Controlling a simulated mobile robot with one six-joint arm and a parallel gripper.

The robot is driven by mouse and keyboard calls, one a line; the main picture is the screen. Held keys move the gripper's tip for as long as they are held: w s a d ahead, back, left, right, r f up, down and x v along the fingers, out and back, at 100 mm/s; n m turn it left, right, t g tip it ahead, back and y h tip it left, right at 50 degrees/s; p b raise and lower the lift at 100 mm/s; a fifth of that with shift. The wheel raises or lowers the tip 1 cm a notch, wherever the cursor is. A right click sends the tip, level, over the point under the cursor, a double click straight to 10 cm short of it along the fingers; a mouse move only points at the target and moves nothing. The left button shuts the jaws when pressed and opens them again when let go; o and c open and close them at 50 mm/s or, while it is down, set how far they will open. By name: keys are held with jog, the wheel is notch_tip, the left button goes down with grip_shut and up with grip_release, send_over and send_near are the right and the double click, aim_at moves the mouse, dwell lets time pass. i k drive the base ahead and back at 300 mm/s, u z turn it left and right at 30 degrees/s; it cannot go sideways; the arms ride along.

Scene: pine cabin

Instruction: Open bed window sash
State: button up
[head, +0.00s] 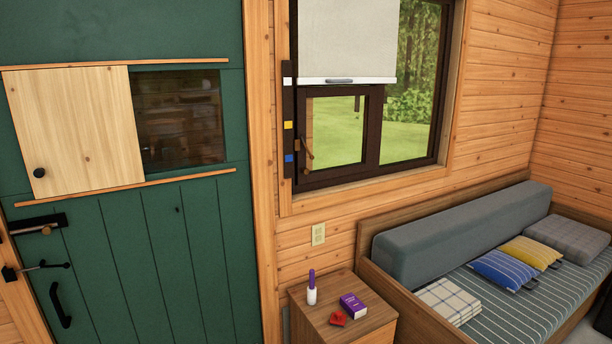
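The bed window (416,95) is set in the pine wall above the bed, with a dark brown frame. Its left sash (373,130) looks closed in the frame; a small gap would be too fine to tell. A brass-coloured handle (307,150) is on the sash's left side. A pale roller blind (345,40) with a white bottom bar (345,81) hangs over the upper part of the sash. A dark strip (288,125) with white, yellow and blue marks runs along the frame's left side. My gripper is not in view.
A wooden nightstand (345,335) holds a white-and-purple bottle (312,290), a purple box (353,305) and a red item (338,319). The bed (500,310) with a grey bolster (455,235) stands below the window. A green door (120,240) is at left.

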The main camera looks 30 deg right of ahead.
aim_at(303, 175)
jog(key=z, duration=0.05)
jog(key=i, duration=1)
